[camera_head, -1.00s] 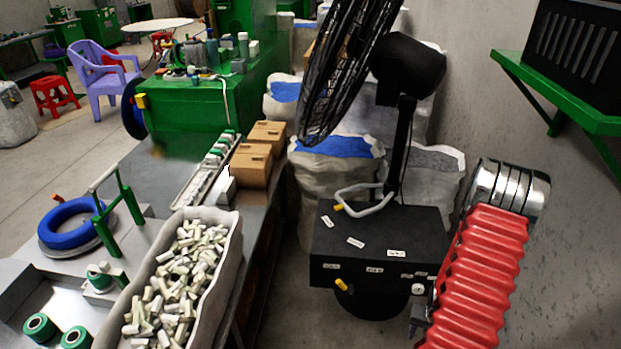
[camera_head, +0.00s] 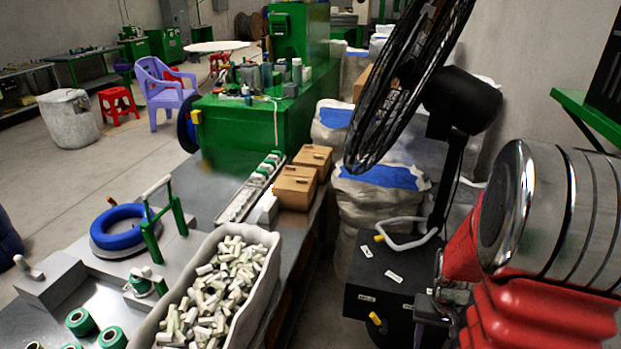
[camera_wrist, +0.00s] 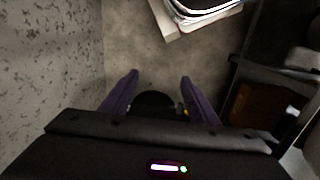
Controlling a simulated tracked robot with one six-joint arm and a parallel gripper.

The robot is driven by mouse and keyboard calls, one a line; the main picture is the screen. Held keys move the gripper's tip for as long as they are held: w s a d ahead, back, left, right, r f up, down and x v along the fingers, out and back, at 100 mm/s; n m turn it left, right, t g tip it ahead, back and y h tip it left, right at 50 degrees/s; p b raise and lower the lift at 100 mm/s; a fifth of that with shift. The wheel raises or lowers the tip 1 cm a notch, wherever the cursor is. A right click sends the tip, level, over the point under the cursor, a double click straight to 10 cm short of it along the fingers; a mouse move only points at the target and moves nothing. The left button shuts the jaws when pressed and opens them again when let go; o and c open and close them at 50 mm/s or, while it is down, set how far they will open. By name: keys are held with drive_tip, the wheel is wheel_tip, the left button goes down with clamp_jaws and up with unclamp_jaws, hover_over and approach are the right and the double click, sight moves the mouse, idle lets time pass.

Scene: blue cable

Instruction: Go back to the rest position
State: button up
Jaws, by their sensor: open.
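My gripper (camera_wrist: 160,76) shows in the wrist view with its two purple fingers spread apart. Nothing is between the fingertips, and the grey concrete floor (camera_wrist: 165,55) lies beyond them. In the head view my red and silver arm is large at the right edge; I cannot make out the fingers there. A coil of blue cable (camera_head: 118,238) lies as a ring on a grey round holder on the workbench at left. My arm is well apart from it.
A black fan (camera_head: 405,95) stands behind a black box (camera_head: 375,300), close to my arm. A bin of pale pieces (camera_head: 262,240), cardboard boxes (camera_head: 298,190) and green spools (camera_head: 80,322) are on the bench. A green shelf (camera_head: 588,112) juts from the right wall. Open floor lies at left.

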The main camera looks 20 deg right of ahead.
drive_tip(key=s+a+r+n+t, duration=0.2)
drive_tip(key=a+r+n+t, duration=0.4)
drive_tip(key=a+r, duration=1.9)
drive_tip(key=shift+r+n+y, duration=0.3)
drive_tip(key=shift+r, duration=0.1)
